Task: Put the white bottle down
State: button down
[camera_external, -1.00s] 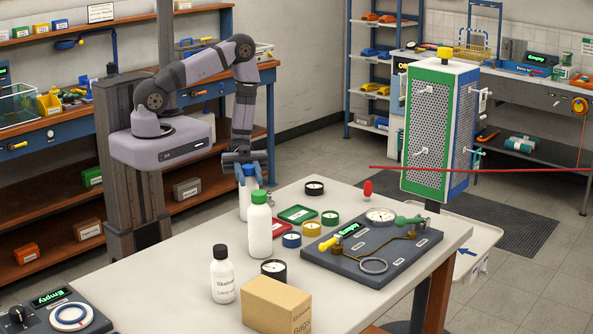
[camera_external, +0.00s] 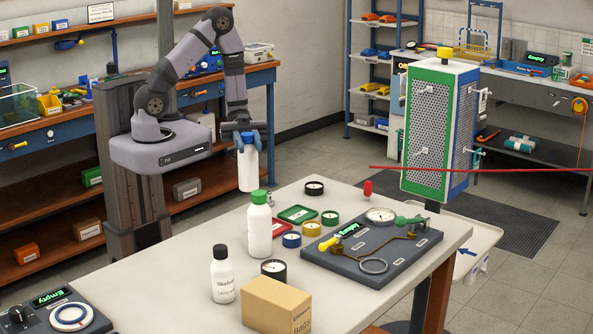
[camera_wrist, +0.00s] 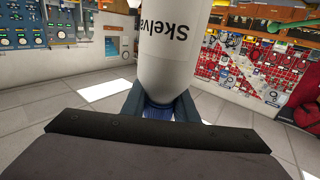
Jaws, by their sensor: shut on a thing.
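A white bottle with a blue cap (camera_external: 248,170) hangs upright from my gripper (camera_external: 247,137), near the table's far left edge. My gripper points down and its fingers are shut on the bottle's capped top. In the wrist view, the white bottle (camera_wrist: 172,45) shows dark lettering, and its blue cap sits between the fingers of my gripper (camera_wrist: 160,108). The bottle's base appears clear of the table (camera_external: 165,300), behind the green-capped bottle. I cannot tell exactly whether it is over the tabletop or past its edge.
A white bottle with a green cap (camera_external: 260,230) and one with a black cap (camera_external: 222,277) stand on the table. A cardboard box (camera_external: 275,305), several round gauges, red and green trays (camera_external: 298,214) and a dark gauge board (camera_external: 345,270) occupy the rest.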

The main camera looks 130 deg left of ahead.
jog(key=shift+r, duration=0.3)
jog(key=shift+w+f, duration=0.35)
jog(key=shift+w, duration=0.1)
jog(key=w+d+f+m+g+h+b, duration=0.1)
jog(key=w+d+b, duration=0.15)
jog(key=w, duration=0.85)
jog(key=w+d+f+b, duration=0.2)
jog(key=w+d, duration=0.2)
jog(key=w, duration=0.8)
jog(key=w+d+r+b, duration=0.1)
jog(key=w+d+r, duration=0.35)
jog(key=d, duration=0.45)
jog(key=w+d+r+h+b, duration=0.1)
jog(key=w+d+r, duration=0.35)
jog(key=d, duration=0.35)
jog(key=w+d+r+b, duration=0.1)
jog(key=w+d+r, duration=0.35)
jog(key=d, duration=0.45)
notch_tip(320, 180, down, 10)
jog(key=p, duration=0.2)
jog(key=shift+s+m+g, duration=0.3)
jog(key=shift+s, duration=0.05)
